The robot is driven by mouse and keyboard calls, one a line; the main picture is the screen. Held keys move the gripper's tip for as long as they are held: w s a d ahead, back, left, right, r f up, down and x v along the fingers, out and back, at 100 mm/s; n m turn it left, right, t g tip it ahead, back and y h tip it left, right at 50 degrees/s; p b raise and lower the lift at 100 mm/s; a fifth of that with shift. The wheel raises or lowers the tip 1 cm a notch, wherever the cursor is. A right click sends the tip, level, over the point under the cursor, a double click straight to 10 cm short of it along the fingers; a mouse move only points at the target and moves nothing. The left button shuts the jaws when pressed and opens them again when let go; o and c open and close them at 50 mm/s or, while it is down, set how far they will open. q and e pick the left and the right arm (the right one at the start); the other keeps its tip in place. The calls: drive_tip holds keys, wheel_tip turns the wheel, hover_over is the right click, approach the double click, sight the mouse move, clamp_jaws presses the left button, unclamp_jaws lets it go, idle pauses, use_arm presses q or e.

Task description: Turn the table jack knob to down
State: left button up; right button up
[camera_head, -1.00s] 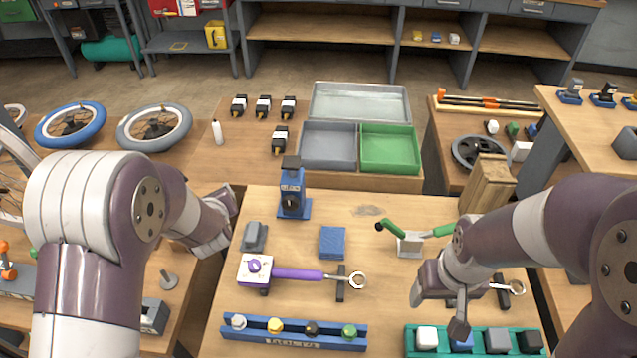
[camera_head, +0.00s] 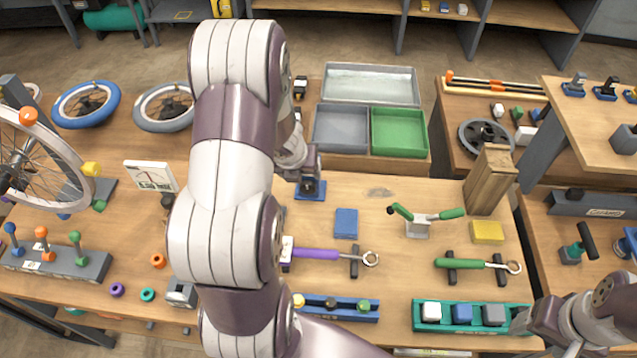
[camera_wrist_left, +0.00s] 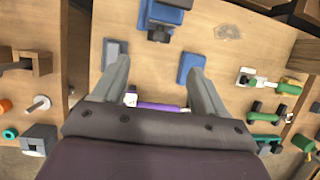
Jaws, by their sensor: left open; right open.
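A blue upright device with a dark top, which looks like the table jack, stands on a blue base (camera_head: 310,194) at the back left of the workbench. My left gripper (camera_head: 308,163) is at it in the head view and covers most of it, including any knob. In the left wrist view the blue device (camera_wrist_left: 165,15) lies beyond my open left fingers (camera_wrist_left: 162,62), with nothing between them. Whether they touch it in depth cannot be told. My right gripper (camera_head: 532,318) is open and empty by the right end of the teal tray (camera_head: 420,324).
A blue block (camera_head: 346,223), a purple-handled tool (camera_head: 318,254) and a green-handled tool (camera_head: 470,264) lie on the bench. A green-handled clamp (camera_head: 418,228) and a wooden block (camera_head: 490,180) stand right. A blue rack (camera_head: 340,312) lies in front.

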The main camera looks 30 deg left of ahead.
sight(307, 185)
use_arm(q)
drive_tip(key=b+x, duration=0.4)
drive_tip(key=x, duration=0.7)
drive_tip(key=shift+f, duration=0.1)
drive_tip(key=shift+w+a+f, duration=0.2)
drive_tip(key=shift+w+f, duration=0.05)
drive_tip(key=shift+f, duration=0.35)
drive_tip(key=c, duration=1)
